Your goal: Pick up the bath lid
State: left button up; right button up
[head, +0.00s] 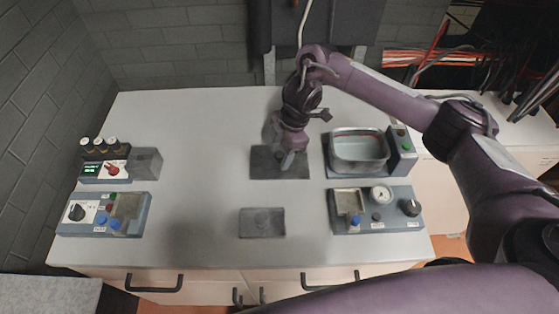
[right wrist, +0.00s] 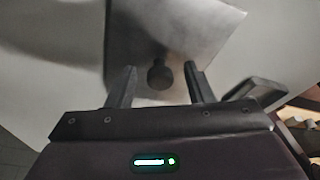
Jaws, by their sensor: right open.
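The bath lid (head: 264,164), a flat dark grey plate, lies on the white bench near its middle, left of the open water bath (head: 359,150). In the right wrist view the lid (right wrist: 190,30) is a grey sheet with a dark round knob (right wrist: 159,76). My right gripper (head: 289,160) is over the lid and points down. In the wrist view its fingers (right wrist: 159,72) are open, one on each side of the knob, with a gap visible on both sides. In the head view the gripper hides the knob. My left gripper is not in view.
Another dark flat plate (head: 262,223) lies in front of the lid. Control boxes stand at the left (head: 105,215), and a gauge panel (head: 376,210) is at the right. A grey block (head: 145,163) stands at the left. The bench between the left boxes and the lid is clear.

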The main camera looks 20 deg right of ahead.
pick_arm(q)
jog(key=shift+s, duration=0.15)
pick_arm(e)
jog(key=shift+c, duration=0.2)
jog(key=c, duration=0.5)
grip_shut()
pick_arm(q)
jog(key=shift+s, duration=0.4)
pick_arm(e)
jog(key=shift+r, duration=0.15)
